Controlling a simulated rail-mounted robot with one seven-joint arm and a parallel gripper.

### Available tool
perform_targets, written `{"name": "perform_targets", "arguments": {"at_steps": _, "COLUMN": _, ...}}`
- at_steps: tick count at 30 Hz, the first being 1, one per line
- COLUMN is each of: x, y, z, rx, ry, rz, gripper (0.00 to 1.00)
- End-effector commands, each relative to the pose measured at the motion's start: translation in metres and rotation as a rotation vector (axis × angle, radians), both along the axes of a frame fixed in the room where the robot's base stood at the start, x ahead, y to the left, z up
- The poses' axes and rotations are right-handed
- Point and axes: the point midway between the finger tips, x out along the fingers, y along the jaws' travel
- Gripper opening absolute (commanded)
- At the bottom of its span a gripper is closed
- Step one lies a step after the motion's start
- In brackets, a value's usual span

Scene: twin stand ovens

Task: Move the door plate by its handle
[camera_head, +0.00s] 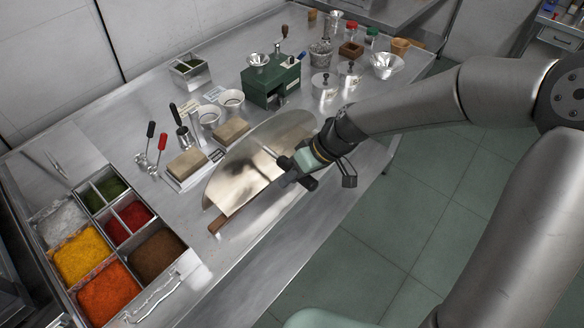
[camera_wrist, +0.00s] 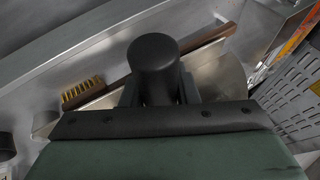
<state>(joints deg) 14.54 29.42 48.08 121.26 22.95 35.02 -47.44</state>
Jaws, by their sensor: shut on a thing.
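The door plate (camera_head: 235,170) is a shiny half-round metal sheet at the front edge of the steel worktop. Part of it also shows in the wrist view (camera_wrist: 228,78). My gripper (camera_head: 297,168) is at the plate's right part, shut on its black handle. In the wrist view the handle's round end (camera_wrist: 153,62) stands between the fingers of my gripper (camera_wrist: 155,95). The arm hides part of the plate's right side. I cannot tell whether the plate touches the worktop.
A wooden-handled brush (camera_wrist: 82,92) lies along the plate's front side. Spice bins (camera_head: 82,255) are at the left. Green floor (camera_head: 400,225) lies beyond the front edge.

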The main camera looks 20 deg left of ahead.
Motion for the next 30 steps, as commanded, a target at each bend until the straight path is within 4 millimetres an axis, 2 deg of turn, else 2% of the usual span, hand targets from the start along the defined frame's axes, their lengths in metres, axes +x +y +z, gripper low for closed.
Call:
{"name": "perform_targets", "arguments": {"at_steps": 1, "x": -0.01, "y": 0.002, "z": 0.009, "rx": 0.003, "ry": 0.004, "rz": 0.025, "gripper": 0.0}}
{"name": "perform_targets", "arguments": {"at_steps": 7, "x": -0.03, "y": 0.008, "z": 0.006, "rx": 0.001, "ry": -0.003, "rz": 0.079, "gripper": 0.0}}
{"name": "perform_targets", "arguments": {"at_steps": 21, "x": -0.032, "y": 0.007, "z": 0.005, "rx": 0.011, "ry": -0.002, "rz": 0.082, "gripper": 0.0}}
{"name": "perform_targets", "arguments": {"at_steps": 30, "x": -0.023, "y": 0.029, "z": 0.002, "rx": 0.01, "ry": -0.003, "rz": 0.086, "gripper": 0.0}}
